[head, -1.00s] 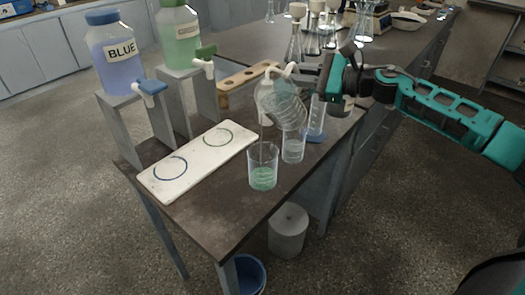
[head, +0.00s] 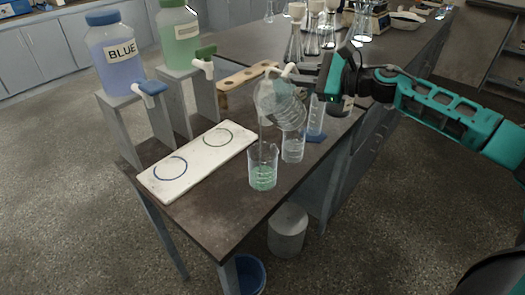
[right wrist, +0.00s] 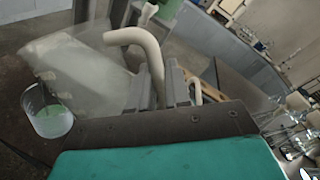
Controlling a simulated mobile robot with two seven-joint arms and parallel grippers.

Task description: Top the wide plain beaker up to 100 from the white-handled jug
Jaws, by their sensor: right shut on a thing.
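The wide plain beaker (head: 263,170) stands upright near the front of the bench and holds pale green liquid in its lower part. It also shows in the right wrist view (right wrist: 50,117). The clear jug (head: 278,104) is tilted above and behind it, and a thin stream runs down from it towards the beaker. My right gripper (head: 298,72) is shut on the jug's white handle (right wrist: 140,42). The liquid level against the marks is too small to read. My left gripper is not in view.
A second clear beaker (head: 293,146) stands close behind the wide one, with a tall cylinder (head: 316,117) on a blue base beyond. A white board (head: 192,168) with two rings lies left. Blue (head: 115,65) and green (head: 180,38) carboys stand on risers behind.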

